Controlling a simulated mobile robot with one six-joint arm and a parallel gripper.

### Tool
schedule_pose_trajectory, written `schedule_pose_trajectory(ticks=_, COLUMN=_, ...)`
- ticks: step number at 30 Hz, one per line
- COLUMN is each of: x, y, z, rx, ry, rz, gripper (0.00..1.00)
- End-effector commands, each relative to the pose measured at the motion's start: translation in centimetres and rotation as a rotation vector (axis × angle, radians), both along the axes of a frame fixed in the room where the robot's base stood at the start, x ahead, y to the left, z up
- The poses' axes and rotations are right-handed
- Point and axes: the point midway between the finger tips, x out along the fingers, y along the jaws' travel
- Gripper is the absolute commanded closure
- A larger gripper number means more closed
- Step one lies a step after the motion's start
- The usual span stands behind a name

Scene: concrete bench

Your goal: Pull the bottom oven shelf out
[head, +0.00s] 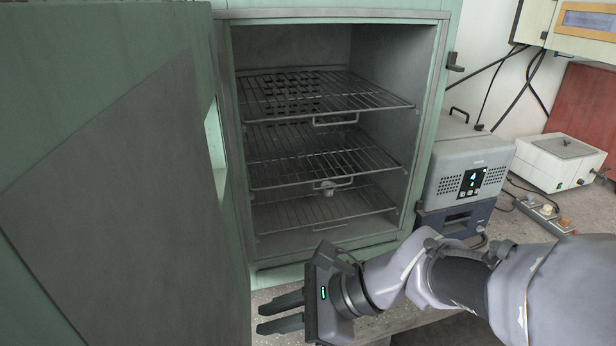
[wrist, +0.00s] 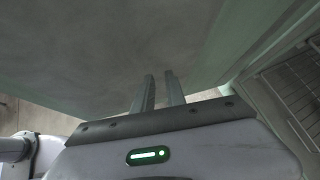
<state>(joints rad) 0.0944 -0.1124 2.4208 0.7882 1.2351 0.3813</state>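The oven (head: 428,110) stands open, with three wire shelves inside at different heights. The bottom oven shelf (head: 315,209) lies low in the chamber, its front edge inside the opening. A handle at its front edge is hard to make out. The middle shelf (head: 290,168) and top shelf (head: 300,95) sit above it, each with a wire handle at the front. My gripper (head: 262,318) is in front of and below the oven opening, apart from the shelves. Its two fingers are parted a little, with nothing between them; they also show in the wrist view (wrist: 159,76).
The oven door (head: 110,190) is swung open on the left and fills much of the wrist view (wrist: 80,60). A grey instrument (head: 465,165) stands right of the oven, with a white box (head: 560,162) and power strip (head: 543,212) beyond.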

Motion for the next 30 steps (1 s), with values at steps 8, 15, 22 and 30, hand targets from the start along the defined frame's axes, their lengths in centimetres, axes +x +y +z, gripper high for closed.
schedule_pose_trajectory(ticks=8, x=14.5, y=-1.2, z=-1.4, rx=0.696, ry=0.635, rz=-0.663, gripper=0.84)
schedule_pose_trajectory(ticks=15, x=25.4, y=-15.8, z=-14.5, rx=1.464, ry=1.037, rz=-1.410, gripper=0.84)
schedule_pose_trajectory(ticks=22, x=26.7, y=-19.6, z=-18.9, rx=1.635, ry=1.051, rz=-1.561, gripper=0.84)
schedule_pose_trajectory(ticks=30, x=34.2, y=-17.9, z=-20.5, rx=1.633, ry=1.050, rz=-1.556, gripper=0.84)
